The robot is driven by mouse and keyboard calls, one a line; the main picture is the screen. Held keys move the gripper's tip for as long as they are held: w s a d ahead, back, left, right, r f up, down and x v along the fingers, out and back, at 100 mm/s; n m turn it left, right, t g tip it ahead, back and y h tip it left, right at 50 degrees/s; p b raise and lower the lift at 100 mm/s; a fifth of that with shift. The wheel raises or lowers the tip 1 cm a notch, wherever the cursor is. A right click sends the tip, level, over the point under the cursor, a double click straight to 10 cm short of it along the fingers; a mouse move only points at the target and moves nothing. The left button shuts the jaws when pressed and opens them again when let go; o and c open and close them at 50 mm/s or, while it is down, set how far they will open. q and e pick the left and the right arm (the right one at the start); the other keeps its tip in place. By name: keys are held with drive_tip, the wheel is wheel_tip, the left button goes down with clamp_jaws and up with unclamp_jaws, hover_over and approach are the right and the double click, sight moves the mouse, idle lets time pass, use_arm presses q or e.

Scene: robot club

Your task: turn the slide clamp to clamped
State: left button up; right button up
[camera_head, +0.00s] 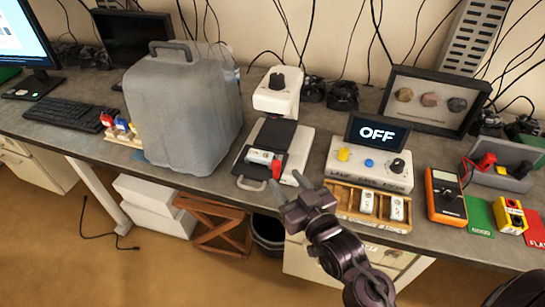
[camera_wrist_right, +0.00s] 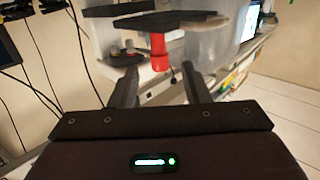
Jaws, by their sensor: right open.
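A white microscope-like device (camera_head: 309,142) stands at the bench's front edge, with a black plate and a raised white head (camera_head: 276,98) bearing a dark knob. A small red part (camera_head: 277,169), which looks like the slide clamp, sits at its front beside a pale slide-like piece (camera_head: 260,156). Whether it is clamped is not clear. In the right wrist view the red part (camera_wrist_right: 158,47) shows as a post under a dark plate, beyond and between the fingertips. My right gripper (camera_head: 287,187) is open and empty, just in front of the red part. My left gripper is not in view.
To the right are a control box reading OFF (camera_head: 375,163), a wooden slide tray (camera_head: 345,207) and an orange multimeter (camera_head: 445,195). A framed rock display (camera_head: 432,98) stands behind.

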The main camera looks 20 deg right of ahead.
sight(279, 166)
drive_tip(key=shift+r+t, duration=0.3)
drive_tip(key=shift+r, duration=0.15)
drive_tip(key=shift+w+r, duration=0.15)
drive_tip(key=shift+w, duration=0.1)
drive_tip(key=w+p, duration=0.1)
drive_tip(key=w, duration=0.2)
drive_tip(key=w+a+p, duration=0.1)
drive_tip(key=w, duration=0.2)
drive_tip(key=shift+w+a, duration=0.2)
drive_tip(key=shift+w, duration=0.35)
clamp_jaws()
